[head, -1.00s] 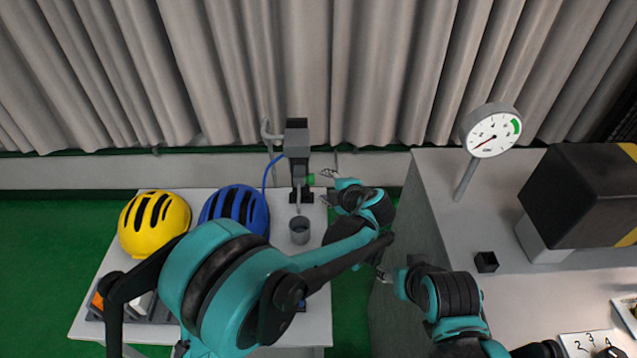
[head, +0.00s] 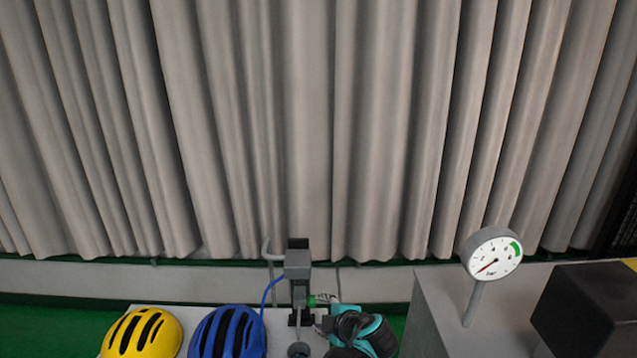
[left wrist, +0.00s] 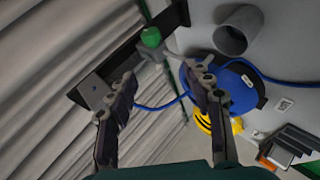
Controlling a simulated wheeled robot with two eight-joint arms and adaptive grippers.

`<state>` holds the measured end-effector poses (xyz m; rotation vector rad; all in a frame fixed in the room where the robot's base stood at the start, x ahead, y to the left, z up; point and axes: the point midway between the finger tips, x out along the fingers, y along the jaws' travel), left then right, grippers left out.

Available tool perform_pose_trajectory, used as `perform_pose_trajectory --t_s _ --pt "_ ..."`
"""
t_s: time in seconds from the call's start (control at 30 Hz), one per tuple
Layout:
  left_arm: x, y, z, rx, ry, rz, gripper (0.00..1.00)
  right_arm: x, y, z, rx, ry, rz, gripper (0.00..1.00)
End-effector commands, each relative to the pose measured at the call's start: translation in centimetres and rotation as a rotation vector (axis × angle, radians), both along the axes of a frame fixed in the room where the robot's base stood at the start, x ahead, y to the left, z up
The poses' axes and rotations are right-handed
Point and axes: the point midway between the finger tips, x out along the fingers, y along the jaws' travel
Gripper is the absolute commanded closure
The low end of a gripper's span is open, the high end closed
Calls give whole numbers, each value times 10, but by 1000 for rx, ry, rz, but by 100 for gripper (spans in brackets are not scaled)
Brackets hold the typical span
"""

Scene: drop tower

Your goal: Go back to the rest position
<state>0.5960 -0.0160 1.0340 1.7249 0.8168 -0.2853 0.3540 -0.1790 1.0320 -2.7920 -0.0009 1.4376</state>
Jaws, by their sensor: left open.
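My left gripper (head: 319,314) is at the bottom of the head view, beside the grey fixture (head: 298,272) with a green knob (head: 311,300). In the left wrist view my left gripper (left wrist: 160,78) has its two fingers apart with nothing held between them. The green knob (left wrist: 151,37) shows beyond the fingertips, apart from them as far as I can tell. My right gripper is in neither view now.
A table holds a yellow helmet (head: 142,334), a blue helmet (head: 228,332) and a grey cup (head: 298,349). A blue hose (head: 267,292) runs to the fixture. A gauge (head: 492,254) and dark box (head: 590,312) stand right. A curtain (head: 300,120) hangs behind.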

Motion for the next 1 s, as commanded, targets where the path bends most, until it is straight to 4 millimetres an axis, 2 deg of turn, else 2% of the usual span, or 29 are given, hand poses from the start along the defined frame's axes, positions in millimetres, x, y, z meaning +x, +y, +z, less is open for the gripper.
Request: perform_pose_trajectory --t_s 0.03,0.2,0.5,0.73,0.9,1.0 --pt "-7 19 5 33 48 -28 49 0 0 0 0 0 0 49" --pt "-37 72 17 159 233 -199 49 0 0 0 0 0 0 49" --pt "-108 142 24 345 462 -562 49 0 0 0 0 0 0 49" --pt "-168 175 19 486 537 -857 49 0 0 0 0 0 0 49" --pt "-207 188 11 605 541 -1059 49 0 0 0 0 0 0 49" --pt "-224 191 6 671 530 -1150 49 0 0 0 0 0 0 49"
